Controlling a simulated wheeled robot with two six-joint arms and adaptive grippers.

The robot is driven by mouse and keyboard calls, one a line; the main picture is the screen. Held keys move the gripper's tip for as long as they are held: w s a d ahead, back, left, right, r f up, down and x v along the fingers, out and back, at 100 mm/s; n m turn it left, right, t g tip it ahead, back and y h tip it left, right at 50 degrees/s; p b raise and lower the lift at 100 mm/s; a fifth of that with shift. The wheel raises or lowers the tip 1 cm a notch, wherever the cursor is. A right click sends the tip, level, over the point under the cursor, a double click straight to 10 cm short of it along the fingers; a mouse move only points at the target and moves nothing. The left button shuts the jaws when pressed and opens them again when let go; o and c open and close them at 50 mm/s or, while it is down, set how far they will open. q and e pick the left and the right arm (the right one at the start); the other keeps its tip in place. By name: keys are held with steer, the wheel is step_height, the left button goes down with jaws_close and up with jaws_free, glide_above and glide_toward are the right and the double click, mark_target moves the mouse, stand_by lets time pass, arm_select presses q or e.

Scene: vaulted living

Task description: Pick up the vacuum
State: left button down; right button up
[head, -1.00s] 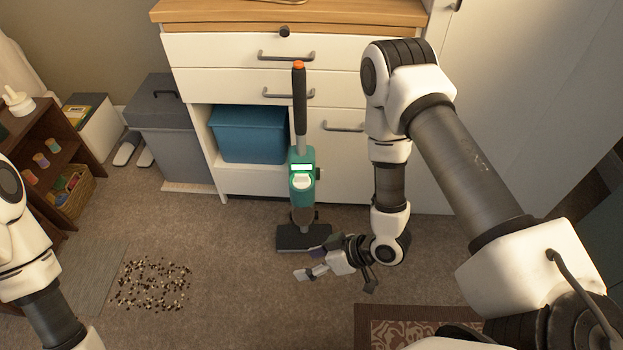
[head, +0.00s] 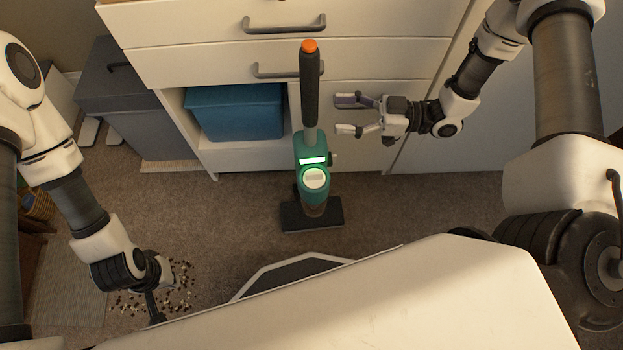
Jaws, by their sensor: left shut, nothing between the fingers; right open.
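The vacuum (head: 314,178) is a green upright stick vacuum in the middle of the head view. Its dark handle with an orange top (head: 309,82) points up, and its dark floor head (head: 311,216) rests on the carpet. My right gripper (head: 347,115) is open and empty, its fingers pointing left. It appears just right of the vacuum's upper part, with a gap between them in the picture. My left gripper (head: 156,308) is low at the left over the scattered bits, far from the vacuum; its fingertips are partly hidden by my own body.
A white drawer cabinet (head: 190,52) with a blue bin (head: 235,112) in its open shelf stands behind the vacuum. A grey trash bin (head: 135,110) is left of it. Dark and pale bits (head: 183,272) lie on the carpet at lower left. Bare carpet (head: 420,200) shows right of the vacuum.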

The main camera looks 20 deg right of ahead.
mark_target(311, 114)
steer(key=x, duration=0.2)
steer(key=b+x, duration=0.1)
steer(key=x, duration=0.4)
steer(key=shift+w+f, duration=0.1)
steer(key=shift+f, duration=0.2)
steer(key=shift+c, duration=0.6)
steer(key=shift+r, duration=0.1)
steer(key=c, duration=1.1)
